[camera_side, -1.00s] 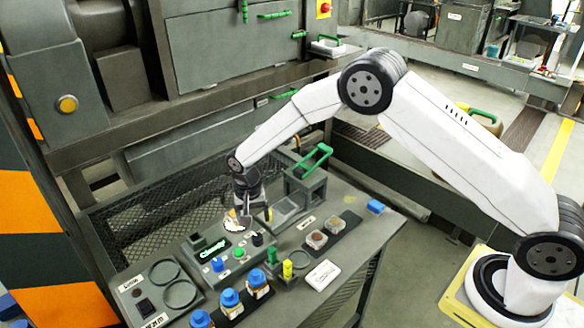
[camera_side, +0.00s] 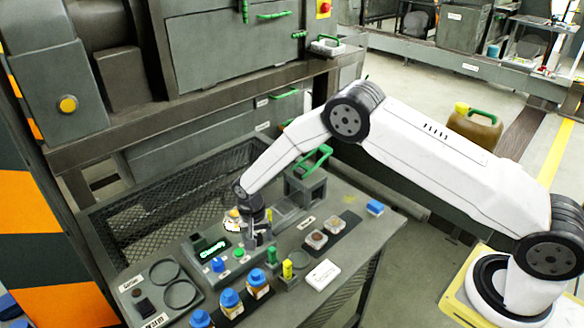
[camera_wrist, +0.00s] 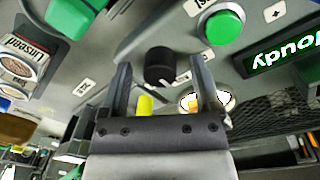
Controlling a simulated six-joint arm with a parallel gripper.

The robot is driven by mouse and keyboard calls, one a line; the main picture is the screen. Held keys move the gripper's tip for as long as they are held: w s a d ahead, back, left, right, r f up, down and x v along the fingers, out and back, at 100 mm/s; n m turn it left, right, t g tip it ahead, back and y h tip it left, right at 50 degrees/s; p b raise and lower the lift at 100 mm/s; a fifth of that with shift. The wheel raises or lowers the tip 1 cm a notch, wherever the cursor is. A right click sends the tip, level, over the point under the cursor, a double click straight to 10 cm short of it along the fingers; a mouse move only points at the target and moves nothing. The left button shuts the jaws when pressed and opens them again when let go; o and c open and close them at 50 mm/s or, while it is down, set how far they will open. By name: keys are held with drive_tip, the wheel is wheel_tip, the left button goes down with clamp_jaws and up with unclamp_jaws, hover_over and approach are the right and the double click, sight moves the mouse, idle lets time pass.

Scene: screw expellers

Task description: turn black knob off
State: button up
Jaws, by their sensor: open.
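The black knob (camera_wrist: 160,66) sits on the grey control panel in the wrist view, with a white mark on its edge. My gripper (camera_wrist: 160,75) is open, with one finger on each side of the knob in that view. I cannot tell whether the fingers touch it. In the side view my gripper (camera_side: 258,240) is low over the right part of the panel and hides the knob. A green button (camera_side: 239,253) and a blue knob (camera_side: 218,264) are to its left; the green button also shows in the wrist view (camera_wrist: 224,28).
A lit green display (camera_side: 213,249) is behind the buttons. Blue-capped bottles (camera_side: 230,300), a yellow-topped item (camera_side: 287,269) and a white box (camera_side: 323,275) stand in front. A green-handled device (camera_side: 312,165) is behind my gripper.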

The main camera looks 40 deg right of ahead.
clamp_jaws()
drive_tip(key=shift+n, duration=0.3)
drive_tip(key=n, duration=0.6)
drive_tip(key=shift+s, duration=0.1)
drive_tip(key=n, duration=0.5)
drive_tip(key=shift+d, duration=0.1)
idle(0.3)
drive_tip(key=shift+n, duration=0.3)
